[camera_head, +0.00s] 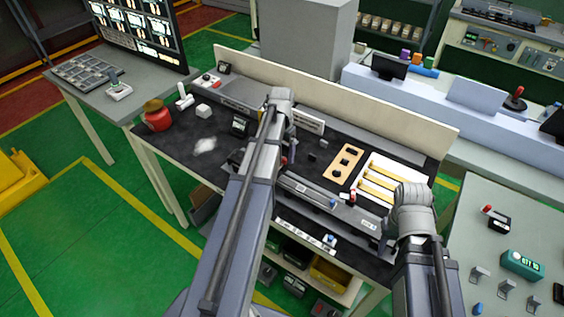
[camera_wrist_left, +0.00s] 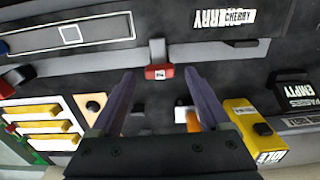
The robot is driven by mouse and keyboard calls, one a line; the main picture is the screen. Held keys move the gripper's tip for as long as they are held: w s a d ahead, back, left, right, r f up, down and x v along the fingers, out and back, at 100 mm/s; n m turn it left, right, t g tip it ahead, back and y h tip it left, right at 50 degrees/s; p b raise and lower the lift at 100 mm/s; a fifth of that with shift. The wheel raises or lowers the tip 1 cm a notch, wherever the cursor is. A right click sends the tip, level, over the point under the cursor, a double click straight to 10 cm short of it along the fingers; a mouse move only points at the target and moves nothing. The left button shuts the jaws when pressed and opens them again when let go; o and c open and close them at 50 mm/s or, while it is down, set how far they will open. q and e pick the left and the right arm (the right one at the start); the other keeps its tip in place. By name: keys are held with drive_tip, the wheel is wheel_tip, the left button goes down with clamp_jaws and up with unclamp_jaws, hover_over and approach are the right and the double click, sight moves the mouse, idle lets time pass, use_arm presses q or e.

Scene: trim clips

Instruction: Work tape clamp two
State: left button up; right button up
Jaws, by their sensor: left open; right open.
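In the left wrist view, a small red tab (camera_wrist_left: 160,73) with a white label sits on a grey bracket at the edge of a grey rail (camera_wrist_left: 215,58). The label is too small to read, so I cannot tell the clamp's number. My left gripper (camera_wrist_left: 160,80) is open, with its two fingertips on either side of the tab in the picture. I cannot tell the gap in depth. In the head view my left arm hides its gripper and much of the bench there. My right gripper (camera_head: 385,238) is open and appears empty near the bench's front right edge.
A yellow box (camera_wrist_left: 255,130) stands beside my left gripper's right finger. On the bench are a tan board (camera_head: 345,163), a white tray with yellow bars (camera_head: 407,172) and a red pot (camera_head: 157,120). A grey table (camera_head: 520,225) stands at right.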

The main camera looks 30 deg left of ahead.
use_arm(q)
drive_tip(key=shift+f+b, duration=0.45)
drive_tip(key=shift+f, duration=0.4)
clamp_jaws()
